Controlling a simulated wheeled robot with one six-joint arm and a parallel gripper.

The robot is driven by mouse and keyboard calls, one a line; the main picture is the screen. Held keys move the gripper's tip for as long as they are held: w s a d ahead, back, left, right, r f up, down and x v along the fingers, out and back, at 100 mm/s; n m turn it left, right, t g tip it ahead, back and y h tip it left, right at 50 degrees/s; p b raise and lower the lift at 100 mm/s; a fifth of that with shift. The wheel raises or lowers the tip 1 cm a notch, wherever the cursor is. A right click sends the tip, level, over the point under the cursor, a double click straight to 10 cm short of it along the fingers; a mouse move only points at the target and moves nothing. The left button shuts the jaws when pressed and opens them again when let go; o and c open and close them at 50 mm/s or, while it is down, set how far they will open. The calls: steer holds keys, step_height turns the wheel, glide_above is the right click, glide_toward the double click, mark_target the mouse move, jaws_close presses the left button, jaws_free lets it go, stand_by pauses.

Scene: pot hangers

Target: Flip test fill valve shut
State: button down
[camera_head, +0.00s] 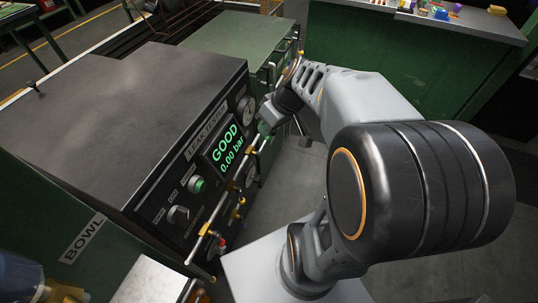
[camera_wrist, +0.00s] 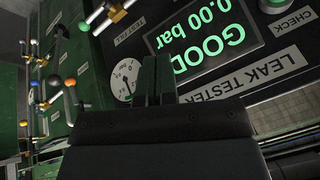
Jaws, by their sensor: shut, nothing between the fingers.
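The leak tester panel (camera_head: 215,165) shows GOOD and 0.00 bar in green. In the wrist view, a small label (camera_wrist: 131,30) that appears to read TEST FILL lies on the panel. Beside it, at the upper left, is a brass valve with a pale lever (camera_wrist: 118,13), partly cut by the frame's top edge. I cannot tell whether this valve is open or shut. My gripper (camera_wrist: 157,62) is shut and empty, with its fingers in front of the panel near the gauge, apart from the lever. In the head view, my gripper (camera_head: 267,118) is beside the tester's right end; its fingertips are hard to make out.
A round gauge (camera_wrist: 125,78) sits beside my fingers. Other valves with coloured knobs, one of them orange (camera_wrist: 70,82), stand at the left of the wrist view. Grey floor lies to the right.

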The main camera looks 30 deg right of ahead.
steer(key=w+d+f+n+t+y+b, duration=0.1)
steer(key=w+d+f+n+t+b, duration=0.1)
steer(key=d+f+b, duration=0.4)
steer(key=w+d+f+n+t+y+b, duration=0.2)
steer(key=w+d+f+t+b, duration=0.1)
steer(key=w+d+f+b, duration=0.2)
step_height(320, 180, down, 3)
steer(key=d+b, duration=0.1)
steer(key=d, duration=0.1)
steer(key=shift+w+d, duration=0.2)
steer(key=shift+d, duration=0.15)
steer(key=shift+a, duration=0.1)
steer(key=b, duration=0.2)
glide_above(263, 145)
steer(key=s+d, duration=0.1)
steer(key=d, duration=0.2)
step_height(263, 145, down, 6)
steer(key=r, duration=0.1)
steer(key=shift+w+a+f+b, duration=0.15)
steer(key=shift+f+b, duration=0.1)
steer(key=shift+f, duration=0.5)
steer(key=shift+w+a+f+b, duration=0.1)
steer(key=shift+f+b, duration=0.1)
steer(key=shift+f, duration=0.55)
steer(key=shift+w+a+f+b, duration=0.15)
steer(key=shift+f+b, duration=0.1)
steer(key=shift+f, duration=0.5)
steer(key=shift+d+f, duration=0.1)
steer(key=shift+f, duration=0.05)
